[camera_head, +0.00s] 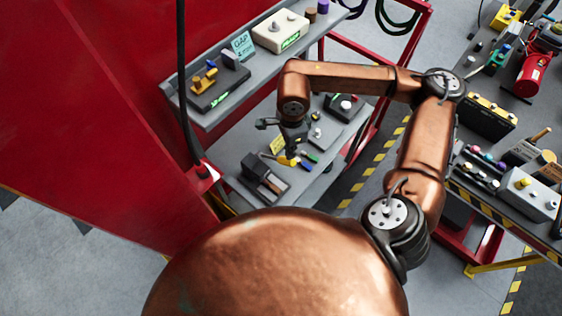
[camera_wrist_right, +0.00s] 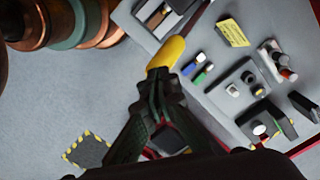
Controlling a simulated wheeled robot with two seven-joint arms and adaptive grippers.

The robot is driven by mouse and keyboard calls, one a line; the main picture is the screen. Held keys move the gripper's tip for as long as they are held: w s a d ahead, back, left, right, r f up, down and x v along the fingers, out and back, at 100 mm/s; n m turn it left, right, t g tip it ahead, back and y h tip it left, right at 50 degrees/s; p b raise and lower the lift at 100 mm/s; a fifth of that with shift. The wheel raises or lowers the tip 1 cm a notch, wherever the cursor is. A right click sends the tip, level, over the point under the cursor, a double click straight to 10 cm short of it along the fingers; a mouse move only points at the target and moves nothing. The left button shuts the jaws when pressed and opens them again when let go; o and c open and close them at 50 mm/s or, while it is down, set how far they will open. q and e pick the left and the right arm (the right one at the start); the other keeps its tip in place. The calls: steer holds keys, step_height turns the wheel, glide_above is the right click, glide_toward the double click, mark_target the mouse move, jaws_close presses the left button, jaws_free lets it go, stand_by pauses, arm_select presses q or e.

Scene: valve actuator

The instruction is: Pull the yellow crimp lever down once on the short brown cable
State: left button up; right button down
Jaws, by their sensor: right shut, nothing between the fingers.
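A rounded yellow lever (camera_head: 288,160) shows beside a dark grey bench device (camera_head: 265,182) on the lower shelf. In the right wrist view the lever (camera_wrist_right: 166,52) lies just beyond my right gripper's fingertips (camera_wrist_right: 163,78). My right gripper (camera_head: 291,150) is shut and empty, pointing down over the lever. I cannot tell whether the fingers touch it. The device (camera_wrist_right: 165,14) is partly cut off at the top of the wrist view. A small brown piece (camera_wrist_right: 158,15) shows in it; I cannot tell whether it is the short brown cable. My left gripper is not in view.
Blue and green handled tools (camera_head: 308,160) lie close to the lever. A yellow label (camera_wrist_right: 232,32) and small grey devices (camera_wrist_right: 242,90) stand nearby. The upper shelf (camera_head: 222,110) overhangs behind, with another yellow-topped device (camera_head: 205,80). A dark cable (camera_head: 181,90) hangs at the left.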

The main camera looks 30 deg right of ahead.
steer(key=shift+f, duration=0.1)
stand_by(0.3)
steer(key=shift+f+b, duration=2.2)
steer(key=shift+f, duration=0.05)
steer(key=shift+f+b, duration=4)
steer(key=shift+f, duration=0.4)
steer(key=shift+r+p, duration=3.2)
steer(key=shift+r, duration=3.6)
